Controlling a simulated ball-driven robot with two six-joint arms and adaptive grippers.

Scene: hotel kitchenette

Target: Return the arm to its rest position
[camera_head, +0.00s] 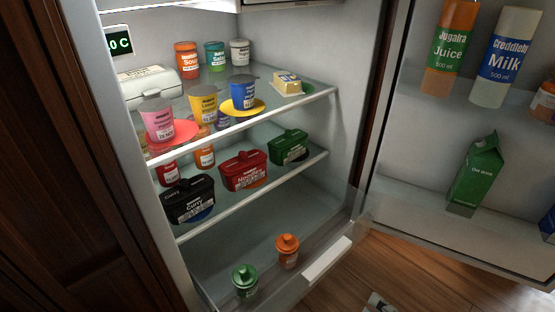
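Neither of my grippers shows clearly in the head view. A small grey-and-white piece (378,304) pokes in at the bottom edge, right of the middle; I cannot tell what it is. The fridge stands open. On its top shelf (310,98) are a pink cup (158,124) on a red saucer, a yellow cup (204,104), a blue cup (242,93) on a yellow saucer and a butter pack (287,84). Black (189,200), red (243,171) and green (288,147) tubs sit on the shelf below.
The fridge door (420,160) is swung open to the right, holding a juice bottle (450,48), a milk bottle (505,57) and a green carton (475,173). Green (245,281) and orange (288,251) lidded bottles stand low inside. Wooden floor (420,275) shows below the door.

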